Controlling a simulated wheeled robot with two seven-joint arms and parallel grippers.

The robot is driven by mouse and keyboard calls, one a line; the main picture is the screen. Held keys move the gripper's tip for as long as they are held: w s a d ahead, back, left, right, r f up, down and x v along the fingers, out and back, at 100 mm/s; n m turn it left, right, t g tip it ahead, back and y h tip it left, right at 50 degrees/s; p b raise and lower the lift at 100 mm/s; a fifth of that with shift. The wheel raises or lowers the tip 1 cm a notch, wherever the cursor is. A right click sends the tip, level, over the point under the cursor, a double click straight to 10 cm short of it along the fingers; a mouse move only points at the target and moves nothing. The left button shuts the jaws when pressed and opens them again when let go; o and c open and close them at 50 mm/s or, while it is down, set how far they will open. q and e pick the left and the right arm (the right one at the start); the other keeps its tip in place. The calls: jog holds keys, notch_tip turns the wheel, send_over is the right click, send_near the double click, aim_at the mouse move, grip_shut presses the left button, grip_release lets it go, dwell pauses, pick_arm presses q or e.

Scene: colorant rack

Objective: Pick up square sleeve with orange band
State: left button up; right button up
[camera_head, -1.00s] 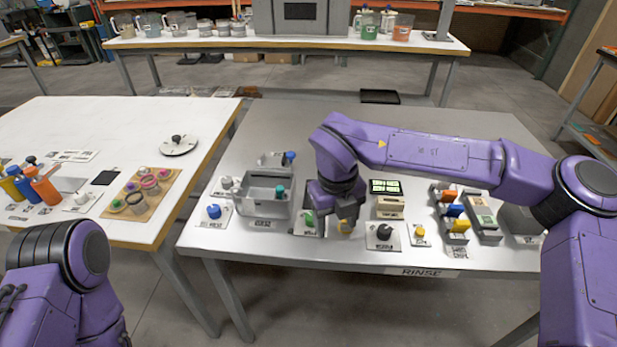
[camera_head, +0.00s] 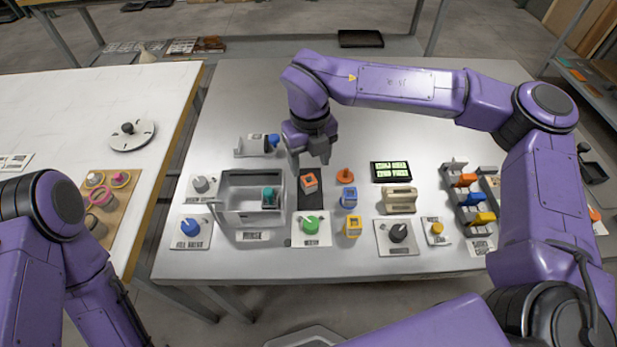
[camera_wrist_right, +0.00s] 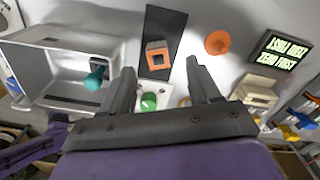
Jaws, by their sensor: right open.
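The square sleeve with the orange band (camera_head: 309,182) sits on a black mat (camera_head: 310,201) right of the grey basin. In the right wrist view the sleeve (camera_wrist_right: 158,56) shows its square opening and lies ahead, between the lines of the two fingers. My right gripper (camera_head: 310,161) is open and empty, with its fingers pointing down near the far side of the sleeve; it also shows in the right wrist view (camera_wrist_right: 160,67). Contact with the sleeve is not visible. My left arm shows at the lower left, but its gripper is out of view.
A grey basin (camera_head: 226,194) stands left of the mat. An orange disc-based piece (camera_head: 345,176), a blue-banded sleeve (camera_head: 347,198) and a yellow sleeve (camera_head: 352,228) stand right of it. A green knob (camera_head: 310,225) is nearer. The table's far middle is clear.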

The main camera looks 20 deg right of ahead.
aim_at(309, 179)
jog(key=f, duration=0.3)
jog(key=f+p, duration=0.1)
jog(key=f, duration=0.1)
jog(key=shift+s+a+f, duration=0.2)
jog(key=shift+s+f, duration=0.15)
jog(key=shift+f, duration=0.3)
jog(key=c, duration=1)
